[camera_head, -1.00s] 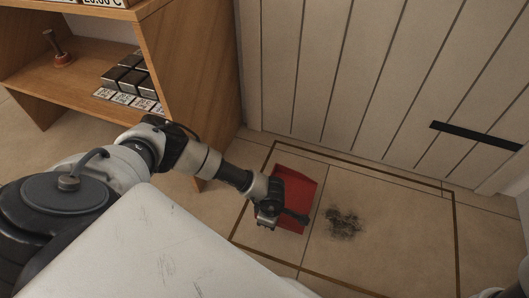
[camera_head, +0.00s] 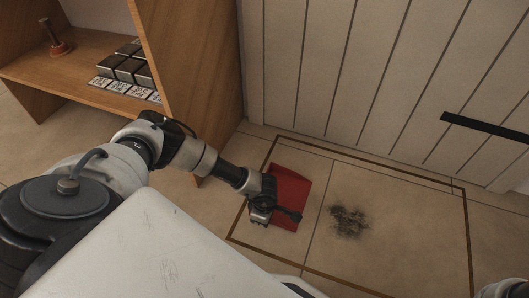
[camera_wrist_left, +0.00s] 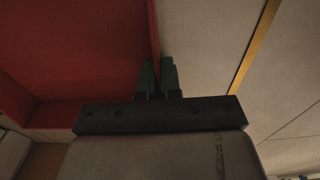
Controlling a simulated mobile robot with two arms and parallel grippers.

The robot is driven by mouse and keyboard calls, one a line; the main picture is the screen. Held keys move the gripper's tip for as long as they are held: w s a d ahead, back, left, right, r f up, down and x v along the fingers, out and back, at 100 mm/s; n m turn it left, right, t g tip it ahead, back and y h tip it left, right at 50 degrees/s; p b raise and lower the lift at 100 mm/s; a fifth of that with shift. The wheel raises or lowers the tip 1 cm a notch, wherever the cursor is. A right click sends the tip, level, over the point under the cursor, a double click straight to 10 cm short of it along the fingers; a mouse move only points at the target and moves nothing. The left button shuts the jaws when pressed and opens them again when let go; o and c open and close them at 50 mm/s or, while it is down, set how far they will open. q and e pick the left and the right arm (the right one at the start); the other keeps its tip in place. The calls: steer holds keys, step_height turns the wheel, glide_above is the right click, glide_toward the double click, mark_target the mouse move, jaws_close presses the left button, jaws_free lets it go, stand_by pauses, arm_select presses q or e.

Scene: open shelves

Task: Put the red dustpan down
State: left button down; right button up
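The red dustpan (camera_head: 290,188) is at the left part of the brown-outlined rectangle on the floor, left of a dark dirt patch (camera_head: 348,221). My left gripper (camera_head: 276,208) is at its near side. In the left wrist view the dustpan (camera_wrist_left: 70,45) fills the upper left, and its thin side wall runs down between the two green fingertips (camera_wrist_left: 157,76), which are close together on either side of it. I cannot tell whether the dustpan rests on the floor or hangs just above it. My right gripper is not in view.
A wooden shelf (camera_head: 190,80) stands at the left, with dark boxes (camera_head: 128,70) and a red-based item (camera_head: 58,45) on it. A panelled white wall (camera_head: 390,70) with a black bar (camera_head: 488,128) closes the back. Floor inside the outline right of the dirt is clear.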

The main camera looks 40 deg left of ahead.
arm_select(q)
steer(key=c, duration=1.3)
jaws_free()
